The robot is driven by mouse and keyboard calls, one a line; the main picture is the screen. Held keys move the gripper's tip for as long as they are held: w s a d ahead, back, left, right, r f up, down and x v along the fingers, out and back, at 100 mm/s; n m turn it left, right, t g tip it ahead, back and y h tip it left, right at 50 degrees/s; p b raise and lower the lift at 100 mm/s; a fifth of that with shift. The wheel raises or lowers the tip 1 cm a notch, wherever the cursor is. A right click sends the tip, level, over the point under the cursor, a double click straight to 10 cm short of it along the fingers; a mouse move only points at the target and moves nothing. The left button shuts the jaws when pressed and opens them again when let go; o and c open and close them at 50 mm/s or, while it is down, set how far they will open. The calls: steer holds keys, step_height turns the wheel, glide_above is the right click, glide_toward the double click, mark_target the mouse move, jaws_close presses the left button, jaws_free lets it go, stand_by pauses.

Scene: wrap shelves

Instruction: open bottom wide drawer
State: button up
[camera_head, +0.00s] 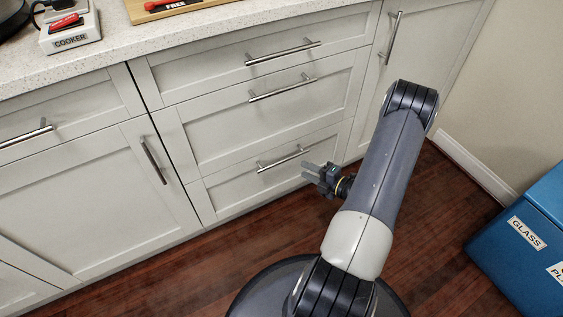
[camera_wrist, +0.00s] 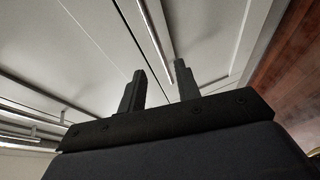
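The bottom wide drawer (camera_head: 245,185) is the lowest of a stack of three pale drawers and looks shut. Its horizontal metal bar handle (camera_head: 282,158) shows in the head view. My gripper (camera_head: 309,170) is close to the right end of this handle, slightly below it in the picture. In the wrist view my gripper (camera_wrist: 159,80) has its two dark fingers apart. A bright metal bar (camera_wrist: 155,30), seemingly this handle, runs down toward the space between the fingers. I cannot tell whether the fingers touch it.
Two wide drawers with bar handles (camera_head: 283,53) (camera_head: 282,88) are above. Cupboard doors (camera_head: 90,200) (camera_head: 415,60) flank the stack. A blue bin (camera_head: 520,240) stands at the right on the wood floor. Floor in front of the left cupboard is clear.

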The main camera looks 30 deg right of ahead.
mark_target(285, 159)
steer(key=b+x, duration=0.2)
steer(key=x, duration=0.8)
steer(key=shift+b, duration=0.35)
jaws_close()
